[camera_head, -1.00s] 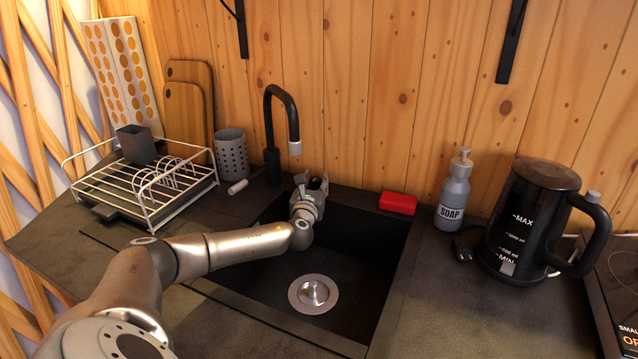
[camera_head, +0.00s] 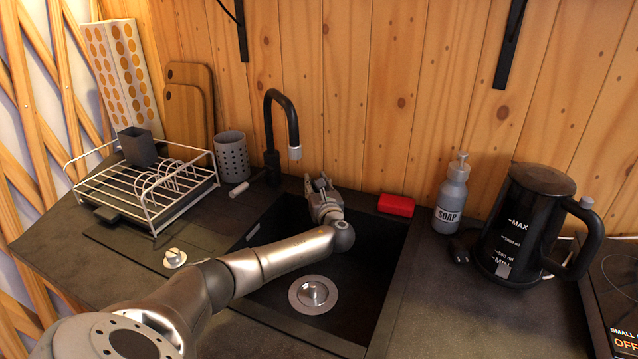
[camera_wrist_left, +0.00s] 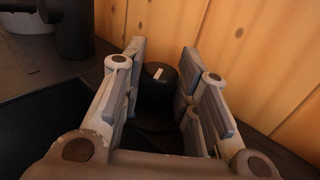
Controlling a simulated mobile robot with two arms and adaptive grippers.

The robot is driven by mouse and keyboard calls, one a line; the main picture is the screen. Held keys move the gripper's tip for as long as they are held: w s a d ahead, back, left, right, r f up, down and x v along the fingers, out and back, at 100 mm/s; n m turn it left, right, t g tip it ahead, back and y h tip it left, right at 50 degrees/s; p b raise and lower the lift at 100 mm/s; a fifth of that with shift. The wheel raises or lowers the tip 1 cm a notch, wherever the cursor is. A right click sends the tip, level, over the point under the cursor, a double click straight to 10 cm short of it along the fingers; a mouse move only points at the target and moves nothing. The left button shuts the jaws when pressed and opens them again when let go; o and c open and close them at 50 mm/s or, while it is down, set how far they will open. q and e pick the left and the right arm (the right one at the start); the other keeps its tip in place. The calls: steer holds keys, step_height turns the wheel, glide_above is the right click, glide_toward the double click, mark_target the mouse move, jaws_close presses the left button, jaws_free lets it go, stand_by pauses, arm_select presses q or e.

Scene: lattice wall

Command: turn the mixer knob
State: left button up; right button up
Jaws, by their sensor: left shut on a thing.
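A black round knob (camera_wrist_left: 158,76) with a white mark on top stands between the fingers of my left gripper in the left wrist view. My left gripper (camera_head: 321,184) is shut on it at the back edge of the sink, near the wooden wall. In the head view the gripper hides this knob. The black tap (camera_head: 272,130) stands to the left of the gripper, apart from it, with a pale-ended handle (camera_head: 239,188) at its base. My right gripper is not in view.
The dark sink (camera_head: 370,262) has a metal drain (camera_head: 313,294). A red soap bar (camera_head: 396,205), a soap bottle (camera_head: 451,195) and a black kettle (camera_head: 523,225) stand to the right. A dish rack (camera_head: 150,205), a grey holder (camera_head: 231,158) and a pale knob (camera_head: 175,258) are to the left.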

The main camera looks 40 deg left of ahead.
arm_select(q)
steer(key=shift+w+d+f+n+g+y+b, duration=0.15)
steer(key=shift+n+g+y+b, duration=0.25)
steer(key=shift+g, duration=0.2)
steer(key=shift+w+d+n+g+y+b, duration=0.15)
steer(key=shift+n+g+y, duration=0.15)
steer(key=shift+n+g, duration=0.25)
steer(key=shift+n+g+b, duration=0.3)
steer(key=shift+n+g, duration=0.05)
steer(key=shift+g, duration=0.3)
steer(key=shift+y, duration=0.3)
steer(key=o, duration=1)
steer(key=shift+w, duration=0.15)
steer(key=shift+s+d, duration=0.1)
steer(key=shift+s, duration=0.1)
steer(key=v, duration=0.7)
steer(key=shift+w+d+r, duration=0.2)
